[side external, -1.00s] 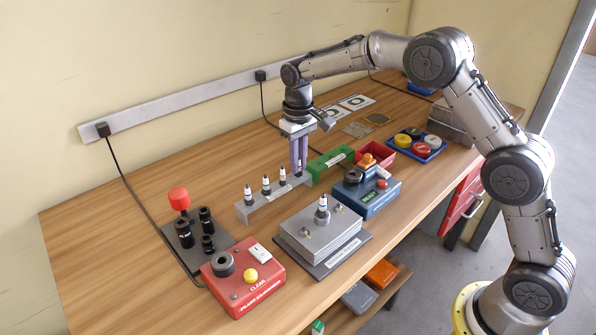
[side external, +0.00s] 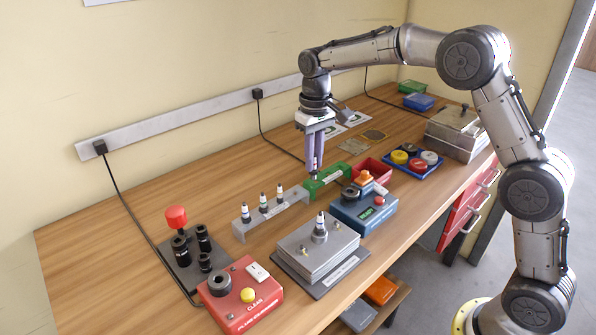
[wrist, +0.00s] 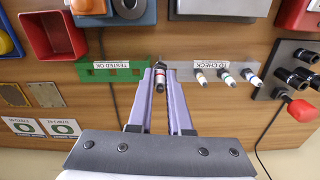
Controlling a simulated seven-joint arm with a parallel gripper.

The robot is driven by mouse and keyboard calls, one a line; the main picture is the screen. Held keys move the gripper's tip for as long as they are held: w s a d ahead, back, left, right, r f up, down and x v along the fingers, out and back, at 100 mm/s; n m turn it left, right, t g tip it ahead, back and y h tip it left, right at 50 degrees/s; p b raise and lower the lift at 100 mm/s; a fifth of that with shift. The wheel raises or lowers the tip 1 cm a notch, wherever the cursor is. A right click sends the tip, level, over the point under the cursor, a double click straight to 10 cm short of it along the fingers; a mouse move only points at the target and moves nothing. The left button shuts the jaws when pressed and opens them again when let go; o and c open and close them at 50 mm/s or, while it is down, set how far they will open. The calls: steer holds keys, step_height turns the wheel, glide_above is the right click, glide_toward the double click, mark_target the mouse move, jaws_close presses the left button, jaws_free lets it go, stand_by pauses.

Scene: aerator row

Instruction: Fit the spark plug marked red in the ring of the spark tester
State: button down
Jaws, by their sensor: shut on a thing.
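My gripper (side external: 314,166) is shut on a spark plug (wrist: 160,79) with a red band. In the wrist view the plug sits between the purple fingertips, near where the green and grey racks meet. In the side view it shows only as a small tip under the fingers (side external: 314,178), and I cannot tell its exact height. The spark tester is a blue box (side external: 372,216) with a lit green display and a red button. Its dark ring (side external: 350,192) is on top, nearer the camera than my gripper, and looks empty. The tester is partly cut off in the wrist view (wrist: 112,18).
The grey "to check" rack (side external: 270,218) holds three other plugs. The green "tested OK" rack (side external: 325,183) adjoins it. A grey plate block with a plug (side external: 318,248), a red cleaner box (side external: 240,298) and a red bin (side external: 374,172) stand near the tester.

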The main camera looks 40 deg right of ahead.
steer(key=s+d+r+m, duration=0.2)
steer(key=s+d+r, duration=0.25)
steer(key=s, duration=0.35)
steer(key=shift+s+a+f, duration=0.1)
steer(key=shift+a+f, duration=0.05)
steer(key=shift+f, duration=0.9)
steer(key=shift+s+a+f, duration=0.1)
steer(key=shift+a+f, duration=0.05)
steer(key=shift+f, duration=0.85)
steer(key=shift+f, duration=1.5)
steer(key=c, duration=0.8)
jaws_free()
steer(key=shift+o, duration=0.2)
step_height(320, 180, up, 7)
